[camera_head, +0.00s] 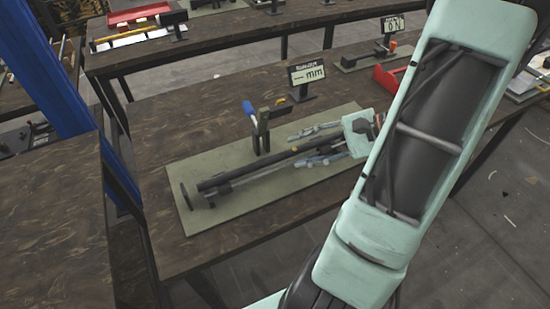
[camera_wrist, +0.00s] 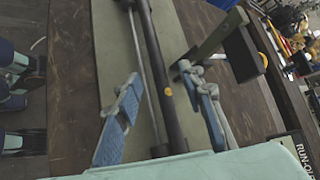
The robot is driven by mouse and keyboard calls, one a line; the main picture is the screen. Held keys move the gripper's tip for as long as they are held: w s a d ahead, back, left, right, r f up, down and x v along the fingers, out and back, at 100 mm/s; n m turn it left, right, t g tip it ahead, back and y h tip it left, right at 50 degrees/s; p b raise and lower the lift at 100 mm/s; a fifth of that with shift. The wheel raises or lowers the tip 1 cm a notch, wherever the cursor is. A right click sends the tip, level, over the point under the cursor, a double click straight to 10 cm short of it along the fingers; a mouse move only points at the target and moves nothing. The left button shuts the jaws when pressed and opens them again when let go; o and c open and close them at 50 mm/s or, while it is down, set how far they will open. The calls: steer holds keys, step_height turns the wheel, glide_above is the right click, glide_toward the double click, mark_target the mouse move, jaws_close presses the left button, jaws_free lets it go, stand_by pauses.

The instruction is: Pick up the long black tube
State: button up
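The long black tube (camera_head: 245,170) lies over the grey-green mat (camera_head: 215,220) on the wooden bench, running from lower left up toward my gripper. A thinner grey rod (camera_head: 245,182) runs beside it. In the wrist view the tube (camera_wrist: 160,65) runs from the top edge down between my blue-padded fingers and carries a small orange mark. My gripper (camera_wrist: 158,78) is open, with one finger on each side of the tube and visible gaps to it. In the head view my gripper (camera_head: 296,149) is over the tube's right part. The tube's far right end is hidden by my gripper and wrist.
A dark upright bracket with a blue handle (camera_head: 250,112) stands just behind the tube; it is close to the right finger in the wrist view. A display marked mm (camera_head: 308,74) stands behind the mat. A red bin (camera_head: 388,78) is farther back. The bench's left part is clear.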

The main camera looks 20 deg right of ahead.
mark_target(279, 158)
steer(key=x, duration=0.5)
steer(key=shift+s+a+f, duration=0.1)
steer(key=shift+s+a, duration=0.15)
steer(key=shift+a, duration=0.1)
jaws_close()
